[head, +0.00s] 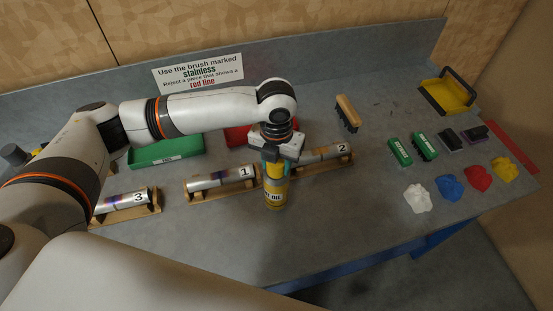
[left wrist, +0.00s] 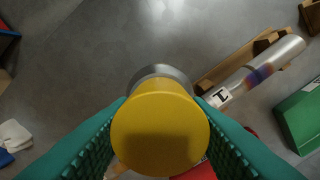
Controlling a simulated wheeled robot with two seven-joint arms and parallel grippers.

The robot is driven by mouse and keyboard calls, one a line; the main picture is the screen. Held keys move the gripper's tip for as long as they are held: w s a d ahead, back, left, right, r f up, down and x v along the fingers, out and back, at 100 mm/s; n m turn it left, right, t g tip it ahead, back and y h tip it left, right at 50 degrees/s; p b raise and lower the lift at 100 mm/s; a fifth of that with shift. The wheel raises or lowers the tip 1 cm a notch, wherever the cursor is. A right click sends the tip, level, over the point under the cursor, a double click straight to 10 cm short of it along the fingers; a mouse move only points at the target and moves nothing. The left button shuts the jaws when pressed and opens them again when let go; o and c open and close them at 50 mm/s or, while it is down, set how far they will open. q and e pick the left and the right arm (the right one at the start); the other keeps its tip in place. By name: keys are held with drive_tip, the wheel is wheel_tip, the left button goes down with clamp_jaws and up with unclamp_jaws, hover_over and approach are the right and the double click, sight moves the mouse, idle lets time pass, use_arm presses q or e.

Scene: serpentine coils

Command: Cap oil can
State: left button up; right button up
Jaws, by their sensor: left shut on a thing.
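The oil can (head: 275,195) stands upright near the middle of the bench, a yellow can with a dark-lettered label. My left gripper (head: 275,162) points down above it with teal fingers, shut on the yellow cap (head: 275,170). In the left wrist view the round yellow cap (left wrist: 160,135) fills the space between the finger pads. A grey metal rim (left wrist: 160,72) shows beyond the cap. The cap is over the can; I cannot tell whether it is seated. My right gripper is not in view.
Numbered metal tubes lie on wooden cradles: 3 (head: 125,203), 1 (head: 220,181) and 2 (head: 325,153), close around the can. A green tray (head: 165,152) and red tray (head: 238,135) are behind. The front is clear.

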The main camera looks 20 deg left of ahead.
use_arm(q)
drive_tip(key=o, duration=1)
drive_tip(key=shift+o, duration=0.5)
drive_tip(key=o, duration=0.4)
